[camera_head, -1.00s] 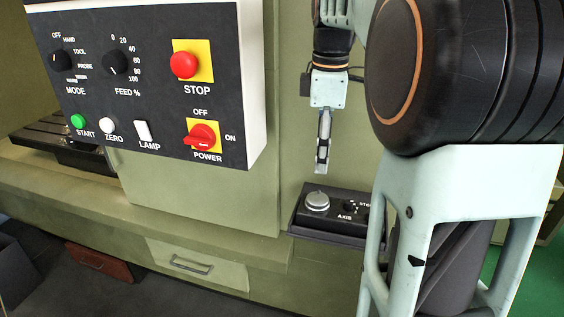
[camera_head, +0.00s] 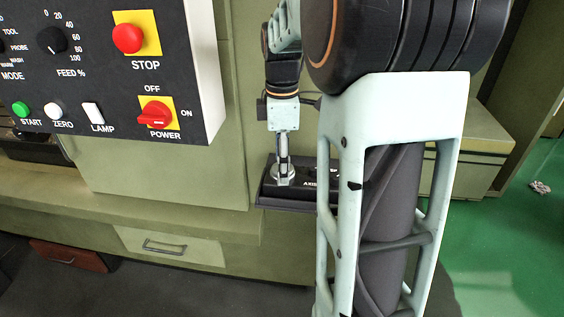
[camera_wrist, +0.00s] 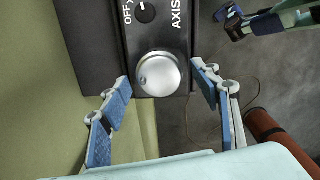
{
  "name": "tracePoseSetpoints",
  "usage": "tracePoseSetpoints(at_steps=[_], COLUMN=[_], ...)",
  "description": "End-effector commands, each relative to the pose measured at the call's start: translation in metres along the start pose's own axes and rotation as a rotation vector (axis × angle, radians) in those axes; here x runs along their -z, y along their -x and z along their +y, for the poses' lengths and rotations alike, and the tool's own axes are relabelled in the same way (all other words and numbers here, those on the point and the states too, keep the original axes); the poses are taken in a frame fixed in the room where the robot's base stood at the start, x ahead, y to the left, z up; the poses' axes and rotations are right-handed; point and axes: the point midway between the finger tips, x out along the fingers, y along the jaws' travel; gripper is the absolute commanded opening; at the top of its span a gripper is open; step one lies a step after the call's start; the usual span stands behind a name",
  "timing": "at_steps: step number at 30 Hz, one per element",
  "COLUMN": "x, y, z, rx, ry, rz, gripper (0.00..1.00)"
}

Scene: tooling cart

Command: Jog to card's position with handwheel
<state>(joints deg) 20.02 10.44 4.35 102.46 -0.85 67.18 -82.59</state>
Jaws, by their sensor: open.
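The handwheel is a round silver knob (camera_wrist: 158,74) on a black pendant box (camera_wrist: 118,28) marked AXIS. In the wrist view my gripper (camera_wrist: 165,92) is open, one blue-padded finger on each side of the knob, with gaps visible between pads and knob. In the head view my gripper (camera_head: 283,168) points down at the knob (camera_head: 281,178), and its fingers overlap the knob there. An axis selector with an OFF mark (camera_wrist: 145,12) sits beyond the knob. The card is not identifiable in these frames.
The control panel (camera_head: 110,80) with STOP button (camera_head: 127,38) and red POWER switch (camera_head: 155,113) hangs at the left. The box rests on a dark tray (camera_head: 264,200) at the cabinet's front. A drawer (camera_head: 170,247) is below. My own arm blocks the box's right part.

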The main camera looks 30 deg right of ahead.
Motion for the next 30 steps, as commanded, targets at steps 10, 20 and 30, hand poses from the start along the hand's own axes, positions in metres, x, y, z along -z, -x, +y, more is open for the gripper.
tracePoseSetpoints(at_steps=[10, 20, 30], x=[0.0, 0.0, 0.0005], y=[-0.0001, 0.0001, 0.0007], z=[0.0002, 0.0001, 0.0004], rx=[-0.001, -0.001, -0.001], ry=[0.0, -0.001, -0.082], rz=[0.0, 0.0, 0.0], gripper=[0.44, 0.15, 0.15])
